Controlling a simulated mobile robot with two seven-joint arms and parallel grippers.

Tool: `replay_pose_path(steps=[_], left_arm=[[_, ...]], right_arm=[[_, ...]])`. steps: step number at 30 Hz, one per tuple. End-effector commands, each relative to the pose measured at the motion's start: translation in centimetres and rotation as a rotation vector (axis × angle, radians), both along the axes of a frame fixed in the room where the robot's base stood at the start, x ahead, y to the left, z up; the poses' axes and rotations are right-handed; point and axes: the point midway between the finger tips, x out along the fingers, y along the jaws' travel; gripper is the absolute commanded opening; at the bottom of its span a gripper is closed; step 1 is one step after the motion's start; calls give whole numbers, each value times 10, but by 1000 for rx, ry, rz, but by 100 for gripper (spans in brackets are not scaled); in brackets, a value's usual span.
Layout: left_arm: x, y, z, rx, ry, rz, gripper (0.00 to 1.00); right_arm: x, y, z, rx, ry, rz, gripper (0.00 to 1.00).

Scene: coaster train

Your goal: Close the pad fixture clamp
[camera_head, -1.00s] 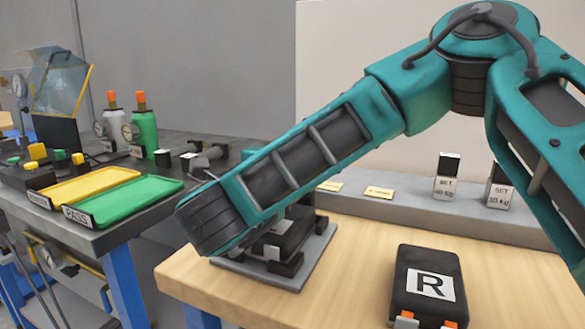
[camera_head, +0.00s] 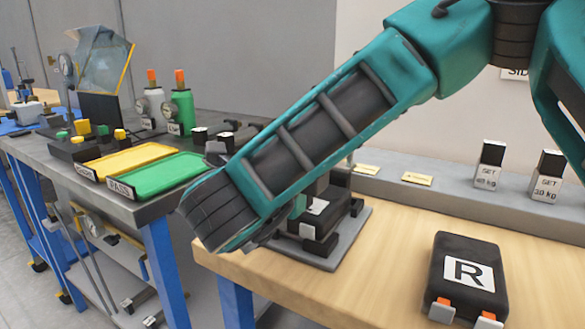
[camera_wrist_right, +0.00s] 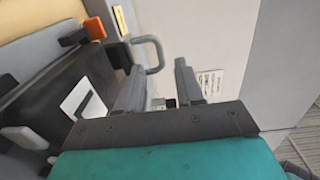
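The pad fixture sits on the wooden table, a grey base plate (camera_head: 352,238) with dark blocks, partly hidden by my right arm. In the right wrist view its black pad (camera_wrist_right: 98,68) with a white label (camera_wrist_right: 83,103) lies at left, beside an orange-tipped block (camera_wrist_right: 95,28). My left gripper is not in view.
A black case marked R (camera_head: 467,270) with orange-tipped clips lies on the table at right. Labelled weights (camera_head: 488,165) stand on a grey ledge behind. A dark bench at left holds yellow (camera_head: 148,153) and green (camera_head: 158,176) trays and bottles. Bare wood lies between fixture and case.

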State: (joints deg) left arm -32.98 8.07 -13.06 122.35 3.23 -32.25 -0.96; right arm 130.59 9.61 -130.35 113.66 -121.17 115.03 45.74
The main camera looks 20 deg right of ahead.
Motion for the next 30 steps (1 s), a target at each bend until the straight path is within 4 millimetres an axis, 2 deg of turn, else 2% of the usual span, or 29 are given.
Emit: replay_pose_path(steps=[6, 12, 26, 30], left_arm=[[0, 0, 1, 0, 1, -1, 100], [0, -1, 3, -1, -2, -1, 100], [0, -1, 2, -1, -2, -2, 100], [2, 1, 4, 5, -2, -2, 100]], right_arm=[[-31, 36, 3, -6, -3, 4, 36], [-50, 57, 4, -2, -3, 2, 36], [-58, 64, 3, 0, 0, -1, 36], [-59, 70, -8, 35, 61, 13, 36]])
